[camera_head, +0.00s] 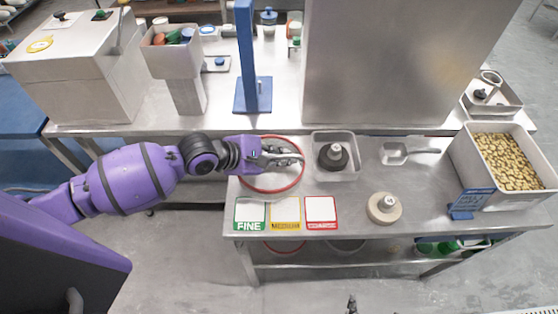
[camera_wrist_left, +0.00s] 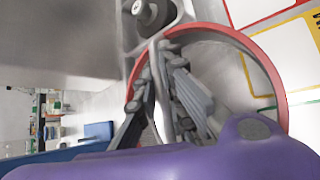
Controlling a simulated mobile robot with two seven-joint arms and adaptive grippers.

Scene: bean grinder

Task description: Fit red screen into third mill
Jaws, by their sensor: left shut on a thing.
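The red screen (camera_head: 272,190) is a ring with a red rim at the left end of the front steel table. My left gripper (camera_head: 285,157) reaches in from the left over the ring and is shut on it. In the left wrist view the fingers (camera_wrist_left: 172,95) close around a grey strip inside the red rim (camera_wrist_left: 262,58); the fingers hide part of it. I cannot tell whether the ring touches the table. I cannot tell which machine is the third mill. A dark tip (camera_head: 352,304) at the bottom edge may be my right gripper; its jaws cannot be made out.
A steel tray with a dark knobbed part (camera_head: 333,157) stands just right of the ring. FINE (camera_head: 250,214), yellow and red cards lie in front. A scoop (camera_head: 395,153), a pale disc (camera_head: 384,208) and a bean bin (camera_head: 460,150) are further right. A large grey block (camera_head: 390,60) stands behind.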

